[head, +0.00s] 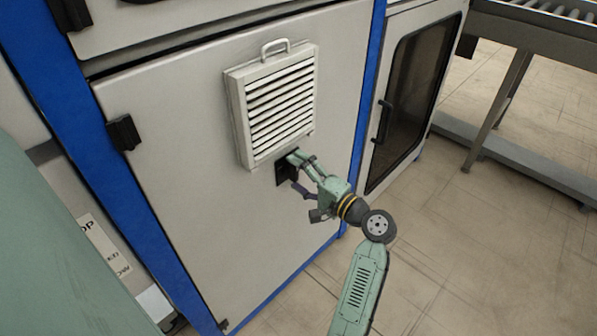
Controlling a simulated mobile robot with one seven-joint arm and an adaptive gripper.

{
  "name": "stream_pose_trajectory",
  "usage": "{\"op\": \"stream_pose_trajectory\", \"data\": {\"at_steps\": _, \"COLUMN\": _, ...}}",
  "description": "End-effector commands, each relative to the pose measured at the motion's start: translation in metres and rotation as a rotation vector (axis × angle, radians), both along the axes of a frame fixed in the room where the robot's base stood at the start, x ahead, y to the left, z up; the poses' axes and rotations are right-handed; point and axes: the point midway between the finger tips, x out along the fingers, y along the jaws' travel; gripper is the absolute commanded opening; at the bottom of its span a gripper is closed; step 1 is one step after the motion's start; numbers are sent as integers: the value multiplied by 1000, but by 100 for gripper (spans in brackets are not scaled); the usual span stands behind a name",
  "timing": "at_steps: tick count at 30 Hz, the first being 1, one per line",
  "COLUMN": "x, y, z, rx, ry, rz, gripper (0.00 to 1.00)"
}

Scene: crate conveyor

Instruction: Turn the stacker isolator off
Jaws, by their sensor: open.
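My gripper (294,172) is at a small dark plate (283,166) on the grey cabinet door, just below the louvred vent. Its green fingers are apart and reach to the front of the plate. The plate may be the isolator, but the fingers hide most of it, so I cannot tell its handle or its setting. I cannot tell whether the fingers touch it.
The louvred vent (279,103) with a top handle juts from the grey door (180,140) above my gripper. A blue post (367,90) and a dark-windowed door (412,95) stand to the right. Tiled floor (490,230) lies open at the lower right, below a roller conveyor (540,22).

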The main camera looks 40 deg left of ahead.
Motion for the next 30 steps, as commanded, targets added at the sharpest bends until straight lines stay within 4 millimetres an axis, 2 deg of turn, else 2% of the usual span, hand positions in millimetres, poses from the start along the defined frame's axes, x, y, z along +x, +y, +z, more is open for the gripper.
{"op": "stream_pose_trajectory", "data": {"at_steps": 8, "x": 0, "y": 1, "z": 0, "rx": 0, "ry": -1, "rz": -1, "gripper": 75}}
{"op": "stream_pose_trajectory", "data": {"at_steps": 30, "x": 0, "y": 1, "z": 0, "rx": 0, "ry": -1, "rz": -1, "gripper": 27}}
